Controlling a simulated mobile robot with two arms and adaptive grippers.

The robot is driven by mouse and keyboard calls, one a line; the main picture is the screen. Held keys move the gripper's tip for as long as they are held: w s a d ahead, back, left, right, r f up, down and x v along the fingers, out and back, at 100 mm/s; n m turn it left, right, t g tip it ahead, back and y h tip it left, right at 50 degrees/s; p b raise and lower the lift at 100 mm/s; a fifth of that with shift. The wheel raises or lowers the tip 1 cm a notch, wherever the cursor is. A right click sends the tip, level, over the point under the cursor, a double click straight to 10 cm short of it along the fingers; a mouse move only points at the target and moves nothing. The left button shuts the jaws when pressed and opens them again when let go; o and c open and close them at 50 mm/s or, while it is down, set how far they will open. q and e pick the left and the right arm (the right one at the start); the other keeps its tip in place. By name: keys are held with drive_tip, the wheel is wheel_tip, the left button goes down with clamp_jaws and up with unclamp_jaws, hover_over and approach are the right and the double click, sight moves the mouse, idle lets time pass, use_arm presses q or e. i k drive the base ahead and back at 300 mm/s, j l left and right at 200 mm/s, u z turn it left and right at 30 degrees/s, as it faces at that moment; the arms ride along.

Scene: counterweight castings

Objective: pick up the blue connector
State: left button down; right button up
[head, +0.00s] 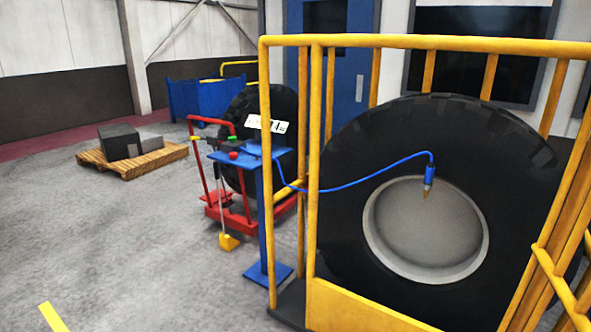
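The blue connector (429,174) is at the right end of a thin blue hose (375,177). It hangs with its brass-coloured tip pointing down, in front of the upper part of the grey wheel hub (425,235) in the picture. I cannot tell whether it touches the wheel. The hose runs left past the yellow posts to the top of a blue stand (264,215). Neither of my grippers shows in the head view.
A yellow railing (315,170) stands in front of the big black tyre (345,215). Behind the blue stand are a red cart (222,212) and another tyre (262,108). A pallet (160,160) with grey blocks lies farther left. The grey floor (120,240) at left is mostly clear.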

sight(430, 169)
drive_tip(key=i+j, duration=0.35)
drive_tip(key=i, duration=0.2)
drive_tip(key=i+j, duration=0.35)
drive_tip(key=i, duration=0.2)
drive_tip(key=i+j, duration=0.35)
drive_tip(key=i, duration=0.2)
drive_tip(key=i+j, duration=0.35)
drive_tip(key=i, duration=1.2)
drive_tip(key=z, duration=2.55)
